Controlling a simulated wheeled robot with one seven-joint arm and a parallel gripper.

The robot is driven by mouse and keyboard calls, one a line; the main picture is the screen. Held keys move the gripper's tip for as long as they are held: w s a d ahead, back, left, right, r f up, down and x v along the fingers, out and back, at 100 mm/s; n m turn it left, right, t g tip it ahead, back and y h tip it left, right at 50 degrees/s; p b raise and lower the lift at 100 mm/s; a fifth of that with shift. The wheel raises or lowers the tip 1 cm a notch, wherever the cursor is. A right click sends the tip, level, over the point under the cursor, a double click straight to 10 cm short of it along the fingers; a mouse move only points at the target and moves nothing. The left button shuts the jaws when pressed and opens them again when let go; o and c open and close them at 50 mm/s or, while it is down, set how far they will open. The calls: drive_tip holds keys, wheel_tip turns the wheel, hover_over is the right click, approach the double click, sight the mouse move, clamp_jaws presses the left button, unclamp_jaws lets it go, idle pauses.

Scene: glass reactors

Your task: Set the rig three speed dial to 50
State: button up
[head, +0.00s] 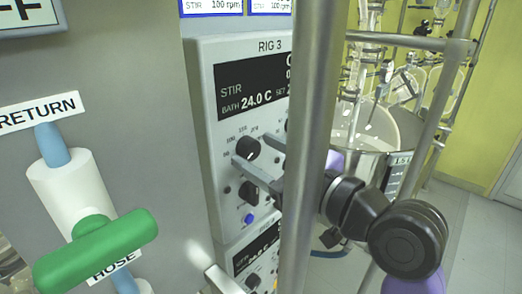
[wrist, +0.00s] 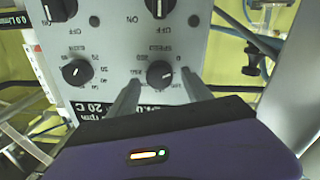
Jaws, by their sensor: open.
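The rig three panel (head: 203,120) is a pale box with a dark display reading STIR and BATH 24.0 C. Its speed dial (head: 247,148) is a round black knob ringed by printed numbers. It also shows upside down in the wrist view (wrist: 160,73), with SPEED printed beside it. My gripper (head: 236,149) is open, with one finger on each side of the dial. In the wrist view the fingertips (wrist: 166,84) straddle the knob, with gaps visible. I cannot tell whether either finger touches it. The dial's exact setting is too small to read.
Another knob (wrist: 75,72) sits beside the dial. A black ON/OFF switch (head: 248,193) and a blue button (head: 249,218) are below it. A metal post (head: 312,120) crosses in front of the panel. A green hose handle (head: 95,250) is at left, and a glass reactor (head: 365,125) is behind.

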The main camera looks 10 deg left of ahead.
clamp_jaws()
drive_tip(key=m+p, duration=0.2)
drive_tip(key=shift+r+m, duration=0.2)
drive_tip(key=shift+m, duration=0.2)
drive_tip(key=shift+f+m+p, duration=0.1)
drive_tip(key=shift+m+p, duration=0.35)
drive_tip(key=shift+m, duration=0.65)
unclamp_jaws()
drive_tip(key=shift+d, duration=0.1)
